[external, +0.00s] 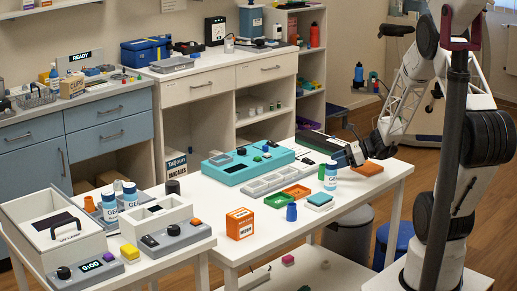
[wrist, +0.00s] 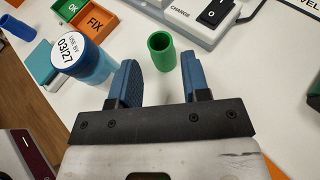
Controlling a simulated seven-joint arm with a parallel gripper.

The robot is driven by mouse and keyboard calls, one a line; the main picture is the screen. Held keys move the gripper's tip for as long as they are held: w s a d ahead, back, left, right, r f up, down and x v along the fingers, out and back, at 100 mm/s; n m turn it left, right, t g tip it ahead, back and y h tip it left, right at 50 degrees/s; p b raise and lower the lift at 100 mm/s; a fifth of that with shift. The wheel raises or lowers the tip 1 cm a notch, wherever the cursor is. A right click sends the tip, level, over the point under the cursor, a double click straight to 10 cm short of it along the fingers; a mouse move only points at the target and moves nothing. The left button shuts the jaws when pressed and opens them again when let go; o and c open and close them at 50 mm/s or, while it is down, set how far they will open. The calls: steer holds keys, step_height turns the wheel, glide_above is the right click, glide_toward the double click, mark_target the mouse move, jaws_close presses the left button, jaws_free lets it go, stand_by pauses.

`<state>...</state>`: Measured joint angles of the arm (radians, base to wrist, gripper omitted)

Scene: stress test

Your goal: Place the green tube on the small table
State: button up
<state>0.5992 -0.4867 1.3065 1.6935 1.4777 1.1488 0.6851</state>
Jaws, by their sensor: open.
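The green tube (wrist: 161,50) is hollow and stands upright on the white tabletop in the wrist view. In the external view the green tube (external: 321,172) is small, beside a blue-and-white bottle. My gripper (wrist: 160,75) is open and empty, its two blue fingers apart. The tube is ahead of the gap between the fingertips, and contact is not visible. In the external view my gripper (external: 352,153) is low over the right part of the larger white table (external: 268,262). A smaller white table (external: 160,258) stands at the front left, crowded with devices and bottles.
The bottle (wrist: 92,62) marked 03/27 stands close to my left finger. A grey device with a black switch (wrist: 213,12) lies beyond the tube. An orange box (external: 239,224), a blue tube (external: 291,212) and trays (external: 268,184) occupy the larger table.

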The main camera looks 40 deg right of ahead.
steer(key=o, duration=0.4)
step_height(320, 180, up, 8)
steer(key=shift+w+a+f+g+h, duration=0.45)
steer(key=shift+f+g+h, duration=0.3)
steer(key=shift+g+h, duration=0.5)
steer(key=shift+w+a+f+g+h, duration=0.45)
steer(key=shift+f+g+h, duration=0.25)
steer(key=shift+g+h, duration=0.5)
steer(key=shift+w+a+f+g+h, duration=0.4)
steer(key=shift+f+g+h, duration=0.35)
steer(key=shift+g+h, duration=0.5)
